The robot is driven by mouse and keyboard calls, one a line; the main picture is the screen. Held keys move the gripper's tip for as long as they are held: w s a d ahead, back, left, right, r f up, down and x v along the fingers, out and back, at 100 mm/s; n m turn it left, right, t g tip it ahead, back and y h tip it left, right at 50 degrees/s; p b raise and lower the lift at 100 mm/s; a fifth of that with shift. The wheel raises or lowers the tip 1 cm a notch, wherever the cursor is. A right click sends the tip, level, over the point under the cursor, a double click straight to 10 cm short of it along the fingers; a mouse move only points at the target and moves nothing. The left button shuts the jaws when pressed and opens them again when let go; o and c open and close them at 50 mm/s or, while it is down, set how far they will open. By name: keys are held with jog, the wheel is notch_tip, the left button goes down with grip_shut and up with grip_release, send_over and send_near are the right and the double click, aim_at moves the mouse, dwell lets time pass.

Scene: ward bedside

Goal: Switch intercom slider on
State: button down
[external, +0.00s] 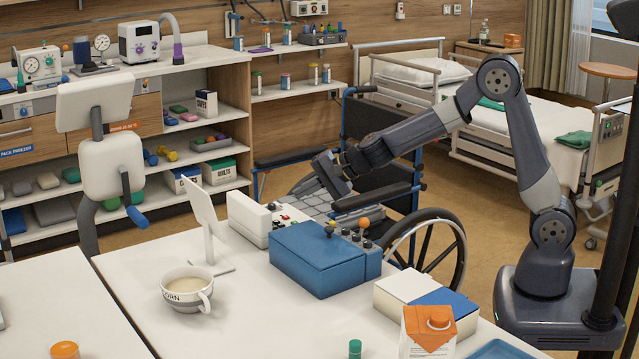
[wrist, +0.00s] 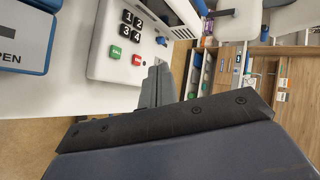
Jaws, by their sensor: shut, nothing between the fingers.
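The intercom is probably the white unit (external: 250,218) on the table, with red and dark controls on its panel. In the wrist view its white panel (wrist: 103,66) has black keys marked 1 to 4, a green button (wrist: 115,52) and a red button (wrist: 136,61). A small blue control (wrist: 161,41) sits near the panel's far edge; I cannot tell for sure whether it is the slider. My gripper (external: 297,192) is shut and empty, angled down beyond the unit. In the wrist view its fingertips (wrist: 154,82) are beside the panel edge; contact cannot be told.
A blue box (external: 305,262) with knobs stands close in front of the intercom. A white stand (external: 207,225) and a cup (external: 187,288) are to its left. A wheelchair (external: 425,245) is behind the table. An orange-topped carton (external: 428,330) stands at front right.

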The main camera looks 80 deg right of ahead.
jog(key=shift+w, duration=0.1)
jog(key=p+x, duration=0.1)
jog(key=x, duration=0.8)
jog(key=shift+w+f, duration=0.25)
jog(key=shift+w, duration=0.1)
jog(key=shift+w+d+r+p, duration=0.1)
jog(key=shift+w+d+p, duration=0.55)
jog(key=shift+p, duration=0.1)
jog(key=shift+w+d, duration=0.25)
jog(key=shift+w, duration=0.05)
jog(key=shift+s, duration=0.1)
jog(key=b+v, duration=0.2)
jog(key=v, duration=0.7)
jog(key=shift+s+r, duration=0.15)
jog(key=shift+s, duration=0.25)
